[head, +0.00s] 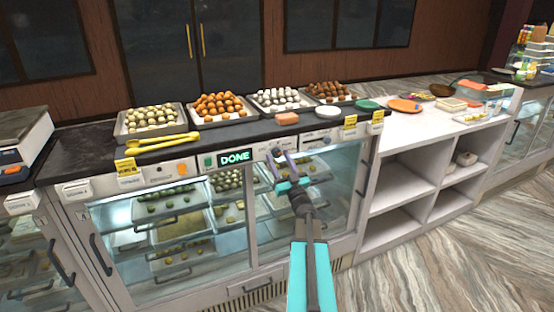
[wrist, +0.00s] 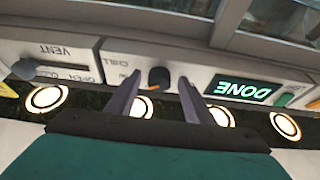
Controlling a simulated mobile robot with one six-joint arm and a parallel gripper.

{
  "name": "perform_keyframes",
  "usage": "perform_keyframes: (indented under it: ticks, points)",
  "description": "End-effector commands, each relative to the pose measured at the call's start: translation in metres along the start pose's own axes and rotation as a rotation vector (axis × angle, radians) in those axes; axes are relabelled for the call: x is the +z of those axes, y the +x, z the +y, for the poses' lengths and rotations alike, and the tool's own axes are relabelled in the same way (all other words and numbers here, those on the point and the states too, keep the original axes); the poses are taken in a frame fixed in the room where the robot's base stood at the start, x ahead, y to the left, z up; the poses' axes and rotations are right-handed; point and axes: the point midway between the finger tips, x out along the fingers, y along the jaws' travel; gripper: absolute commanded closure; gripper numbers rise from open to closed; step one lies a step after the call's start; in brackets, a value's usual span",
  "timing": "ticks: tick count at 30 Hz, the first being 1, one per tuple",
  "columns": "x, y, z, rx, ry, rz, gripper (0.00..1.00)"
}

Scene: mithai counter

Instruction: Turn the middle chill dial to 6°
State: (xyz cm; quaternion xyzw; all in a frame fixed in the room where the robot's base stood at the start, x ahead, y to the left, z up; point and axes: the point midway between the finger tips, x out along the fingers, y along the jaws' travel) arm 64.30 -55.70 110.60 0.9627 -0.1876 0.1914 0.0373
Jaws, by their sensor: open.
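The middle chill dial (wrist: 159,77) is a dark round knob with a small orange mark at its lower edge, on a white panel lettered CHILL, upside down in the wrist view. My gripper (wrist: 159,84) is open, its two grey fingers on either side of the dial in this view. I cannot tell whether they touch it. In the head view my gripper (head: 283,157) is at the counter front, right of the green DONE display (head: 235,157), and hides most of the dial. The dial's degree marks are too small to read.
A VENT slider (wrist: 38,70) is beside the CHILL panel in the wrist view. Below the control strip are glass doors (head: 170,236) with handles. Sweet trays (head: 157,133) and yellow tongs (head: 162,143) lie on the counter top. The floor (head: 440,270) in front is clear.

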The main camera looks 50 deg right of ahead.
Motion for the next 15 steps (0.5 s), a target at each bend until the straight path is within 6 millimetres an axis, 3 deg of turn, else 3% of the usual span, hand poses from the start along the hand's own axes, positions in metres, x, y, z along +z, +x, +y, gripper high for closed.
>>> perform_keyframes:
  ticks: [11,15]
  points:
    - [0.0001,0.0021,-0.0002,0.0,0.0,0.0,0.54]
    - [0.0001,0.0021,-0.0002,0.0,0.0,0.0,0.78]
